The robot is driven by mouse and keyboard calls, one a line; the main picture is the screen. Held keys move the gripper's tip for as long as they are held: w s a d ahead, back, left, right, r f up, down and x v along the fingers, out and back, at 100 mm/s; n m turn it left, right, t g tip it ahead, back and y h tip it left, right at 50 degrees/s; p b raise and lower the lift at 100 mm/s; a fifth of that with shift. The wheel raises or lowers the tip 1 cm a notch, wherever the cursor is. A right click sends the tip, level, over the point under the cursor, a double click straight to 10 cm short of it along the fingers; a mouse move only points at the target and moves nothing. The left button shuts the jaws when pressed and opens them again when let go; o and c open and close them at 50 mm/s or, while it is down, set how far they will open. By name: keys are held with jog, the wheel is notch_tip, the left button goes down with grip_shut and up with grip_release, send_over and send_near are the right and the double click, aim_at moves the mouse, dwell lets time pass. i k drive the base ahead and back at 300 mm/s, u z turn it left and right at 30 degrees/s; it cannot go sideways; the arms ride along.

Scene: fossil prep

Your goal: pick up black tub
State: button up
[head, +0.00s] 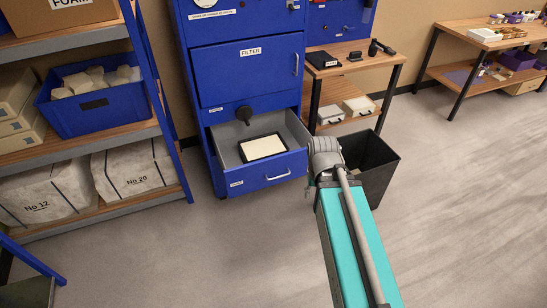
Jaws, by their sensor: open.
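A black, open-topped tub-like bin (378,178) stands on the floor right of the blue cabinet, in front of the small bench. My teal and grey arm covers part of its left side. I cannot tell whether this bin is the task's black tub. A flat black tray (247,158) with a cream panel in it lies in the open drawer.
The blue cabinet's lower drawer (265,178) is pulled out into the room. A blue shelving rack (165,130) with a blue crate (95,112) and white bags stands at left. A small bench (345,70) bears black items. The floor at right is clear.

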aim_at(268, 145)
jog(key=u, duration=0.65)
jog(key=k, duration=0.9)
jog(key=u, duration=1.05)
jog(key=k, duration=0.45)
jog(key=u, duration=0.1)
jog(key=i, duration=0.7)
jog(key=z, duration=0.5)
jog(key=i, duration=0.8)
jog(key=z, duration=0.75)
jog(key=i, duration=0.6)
jog(key=z, duration=0.45)
